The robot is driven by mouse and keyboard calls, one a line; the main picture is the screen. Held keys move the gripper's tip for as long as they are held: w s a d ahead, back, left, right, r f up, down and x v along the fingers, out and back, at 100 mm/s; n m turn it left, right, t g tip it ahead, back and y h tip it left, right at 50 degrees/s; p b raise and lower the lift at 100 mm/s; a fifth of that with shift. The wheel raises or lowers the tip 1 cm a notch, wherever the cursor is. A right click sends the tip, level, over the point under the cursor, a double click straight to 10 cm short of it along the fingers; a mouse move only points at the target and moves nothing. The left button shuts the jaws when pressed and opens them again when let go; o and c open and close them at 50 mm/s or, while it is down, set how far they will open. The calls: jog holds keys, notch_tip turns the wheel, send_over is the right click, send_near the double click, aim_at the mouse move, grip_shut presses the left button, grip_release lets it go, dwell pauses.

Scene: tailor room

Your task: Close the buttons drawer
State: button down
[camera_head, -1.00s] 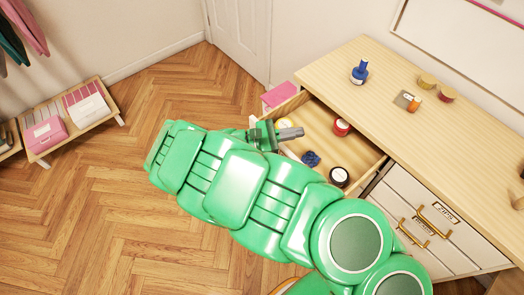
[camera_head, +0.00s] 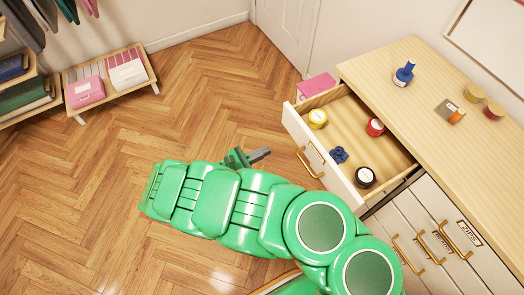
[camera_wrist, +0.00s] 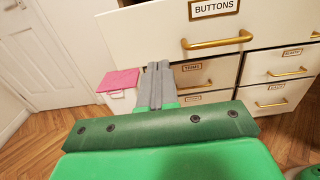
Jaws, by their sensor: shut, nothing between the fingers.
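The buttons drawer (camera_head: 318,165) is pulled out from the wooden-topped cabinet. In the wrist view the closed fingers (camera_wrist: 157,85) point forward, just below and left of the handle.
The cabinet top (camera_head: 420,80) bears a blue bottle (camera_head: 404,74) and spools. More closed drawers (camera_head: 430,245) lie below and right. A pink-lidded box (camera_head: 317,85) stands behind the open drawer. Open wooden floor (camera_head: 200,110) lies left of the drawer.

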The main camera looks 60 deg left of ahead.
send_near(316, 127)
jog(key=s+r, duration=0.1)
jog(key=s+d+r, duration=0.1)
jog(key=shift+d+r, duration=0.15)
jog(key=shift+r, duration=0.2)
jog(key=shift+w, duration=0.15)
jog(key=w, duration=2.4)
jog(key=shift+w, duration=0.45)
jog(key=shift+w+d+r, duration=0.1)
jog(key=shift+w+r, duration=0.05)
jog(key=shift+w, duration=0.05)
jog(key=s, duration=1.3)
jog(key=shift+s, duration=0.25)
jog(key=shift+s+f, duration=0.2)
jog(key=shift+s, duration=0.6)
